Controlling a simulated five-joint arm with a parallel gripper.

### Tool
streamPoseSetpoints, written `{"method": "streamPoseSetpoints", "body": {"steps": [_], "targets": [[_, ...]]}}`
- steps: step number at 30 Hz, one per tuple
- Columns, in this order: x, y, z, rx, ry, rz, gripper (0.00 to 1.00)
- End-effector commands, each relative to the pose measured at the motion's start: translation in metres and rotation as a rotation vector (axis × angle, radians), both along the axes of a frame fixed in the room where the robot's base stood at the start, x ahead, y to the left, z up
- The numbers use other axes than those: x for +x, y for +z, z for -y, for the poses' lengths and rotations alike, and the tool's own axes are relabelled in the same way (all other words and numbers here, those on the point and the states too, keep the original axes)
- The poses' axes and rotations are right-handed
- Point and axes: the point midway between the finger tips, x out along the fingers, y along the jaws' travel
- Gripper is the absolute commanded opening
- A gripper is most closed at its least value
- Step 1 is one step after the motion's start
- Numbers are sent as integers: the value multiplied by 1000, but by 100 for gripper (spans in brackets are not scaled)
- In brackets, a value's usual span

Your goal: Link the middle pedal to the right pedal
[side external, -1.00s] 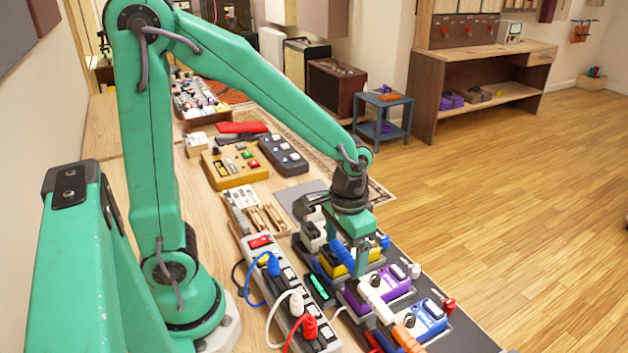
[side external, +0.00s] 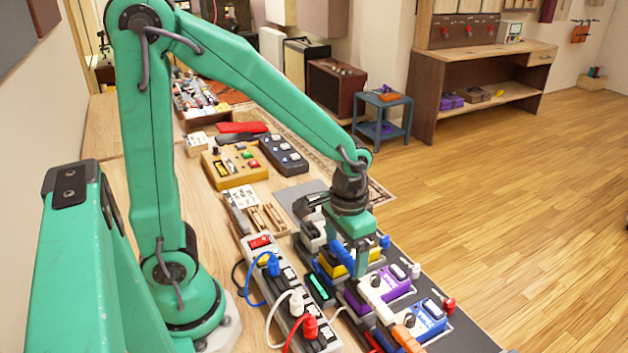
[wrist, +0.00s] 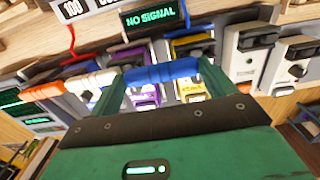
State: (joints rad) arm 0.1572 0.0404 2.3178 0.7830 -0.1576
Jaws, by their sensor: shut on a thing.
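My gripper (wrist: 160,85) is shut on a blue patch link (wrist: 162,73), which spans between its two green fingers. In the side external view my gripper (side external: 352,258) reaches down over the pedal row. The purple pedal (wrist: 145,97) and the yellow pedal (wrist: 191,88) lie just beyond the link in the wrist view, partly hidden by it. They also show in the side view, purple (side external: 391,286) and yellow (side external: 334,267). A blue pedal (side external: 429,316) stands at the near end. I cannot tell whether the link's plugs are seated.
A white link (wrist: 88,83) and an orange plug (wrist: 43,91) sit left of the held link. White pedals (wrist: 246,52) stand to the right. A display reading NO SIGNAL (wrist: 153,15) is behind. A power strip (side external: 285,290) with coloured plugs lies left of the pedals.

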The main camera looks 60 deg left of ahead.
Motion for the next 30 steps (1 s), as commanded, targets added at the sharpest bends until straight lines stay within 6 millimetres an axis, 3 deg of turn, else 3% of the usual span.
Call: {"method": "streamPoseSetpoints", "body": {"steps": [30], "targets": [[0,-11,0,0,0,0,60]]}}
